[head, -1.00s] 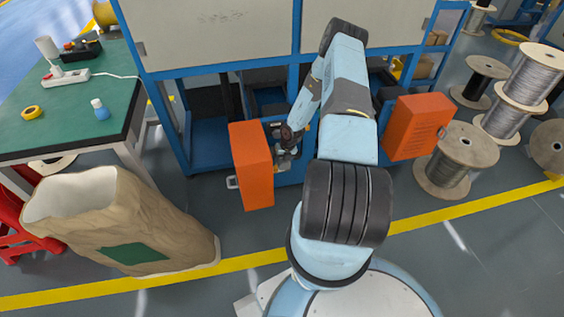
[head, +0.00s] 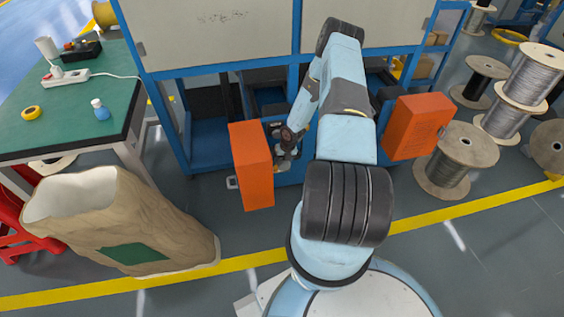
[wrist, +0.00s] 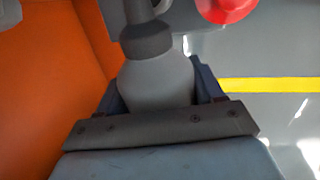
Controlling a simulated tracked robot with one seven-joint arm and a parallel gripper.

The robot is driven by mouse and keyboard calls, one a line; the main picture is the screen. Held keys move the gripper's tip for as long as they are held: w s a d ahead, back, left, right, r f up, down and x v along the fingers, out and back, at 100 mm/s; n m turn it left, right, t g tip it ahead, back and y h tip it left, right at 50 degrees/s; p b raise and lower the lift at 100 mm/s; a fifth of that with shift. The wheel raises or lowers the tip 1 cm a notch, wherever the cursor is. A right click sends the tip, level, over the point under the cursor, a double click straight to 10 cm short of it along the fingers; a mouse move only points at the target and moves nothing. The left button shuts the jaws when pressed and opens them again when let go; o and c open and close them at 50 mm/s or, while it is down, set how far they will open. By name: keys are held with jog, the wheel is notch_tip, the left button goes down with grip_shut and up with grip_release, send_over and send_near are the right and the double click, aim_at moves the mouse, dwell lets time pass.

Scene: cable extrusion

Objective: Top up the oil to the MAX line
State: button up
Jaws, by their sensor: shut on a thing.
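A grey, rounded bottle-like thing (wrist: 155,82) with a darker neck sits between the fingers of my gripper (wrist: 160,88) in the wrist view. The gripper is shut on it. In the head view my gripper (head: 286,153) is low in front of the blue machine frame, just right of an orange door (head: 252,168). The held thing is too small there to make out its tilt. A red round part (wrist: 228,8) shows at the top of the wrist view, apart from the bottle. No oil level or MAX line can be made out.
A second orange door (head: 417,127) stands open to the right of my arm. A large brown sack (head: 120,225) stands at front left. A green bench (head: 60,115) is at left, and wire spools (head: 455,160) are at right. Grey floor is clear in front.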

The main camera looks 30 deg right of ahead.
jog(key=shift+w+f+t+h, duration=0.15)
jog(key=shift+f+t, duration=0.25)
jog(key=shift+t, duration=0.1)
jog(key=shift+w+f+t+h, duration=0.1)
jog(key=shift+f+t+h, duration=0.05)
jog(key=shift+f+t, duration=0.3)
jog(key=shift+r+t, duration=0.1)
jog(key=shift+t, duration=0.15)
jog(key=shift+d, duration=0.1)
jog(key=s+a+r, duration=0.1)
jog(key=s+a, duration=0.1)
jog(key=s, duration=0.6)
jog(key=shift+a+r, duration=0.2)
jog(key=shift+r, duration=0.05)
jog(key=shift+s, duration=0.1)
